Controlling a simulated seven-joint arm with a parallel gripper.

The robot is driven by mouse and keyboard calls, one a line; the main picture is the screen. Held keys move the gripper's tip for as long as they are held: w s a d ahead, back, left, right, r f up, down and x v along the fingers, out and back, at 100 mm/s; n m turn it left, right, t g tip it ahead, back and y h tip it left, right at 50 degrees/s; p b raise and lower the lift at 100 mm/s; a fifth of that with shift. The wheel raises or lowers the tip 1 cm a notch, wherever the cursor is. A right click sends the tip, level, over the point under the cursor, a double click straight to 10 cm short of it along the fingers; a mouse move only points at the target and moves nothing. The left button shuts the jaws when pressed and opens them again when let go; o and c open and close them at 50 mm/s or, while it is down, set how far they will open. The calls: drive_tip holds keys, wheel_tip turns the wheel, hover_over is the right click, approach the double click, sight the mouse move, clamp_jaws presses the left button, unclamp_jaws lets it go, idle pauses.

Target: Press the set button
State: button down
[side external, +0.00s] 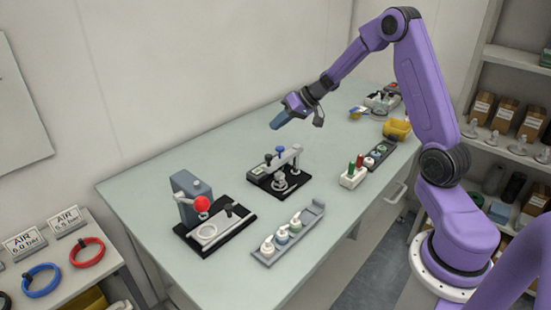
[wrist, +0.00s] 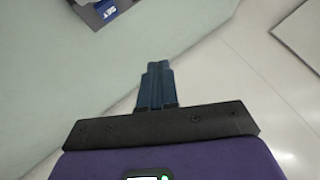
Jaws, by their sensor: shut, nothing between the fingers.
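A dark-based device at the top left edge of the wrist view carries a blue patch lettered SET (wrist: 108,12); most of the device is cut off by the frame. I cannot tell whether the patch is the button itself or a label. In the side view, a black-based fixture (side external: 262,182) with a small display and a blue knob stands mid-table; its lettering is too small to read. My gripper (side external: 274,125) is in the air above and behind this fixture, apart from it. Its blue fingers (wrist: 156,65) are together and empty.
A grey press with a red ball (side external: 201,204) stands at the table's left. A tray of small bottles (side external: 290,233) lies in front. A rack with red and green pieces (side external: 353,176) and a yellow bin (side external: 397,129) are to the right. The back of the table (side external: 200,150) is clear.

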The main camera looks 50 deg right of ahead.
drive_tip(key=shift+f, duration=4.25)
drive_tip(key=shift+f, duration=0.15)
drive_tip(key=shift+f, duration=0.3)
drive_tip(key=shift+f, duration=0.25)
drive_tip(key=shift+s+f, duration=0.2)
drive_tip(key=shift+f, duration=0.35)
drive_tip(key=shift+a+r, duration=0.1)
drive_tip(key=shift+r, duration=0.85)
drive_tip(key=shift+r, duration=0.1)
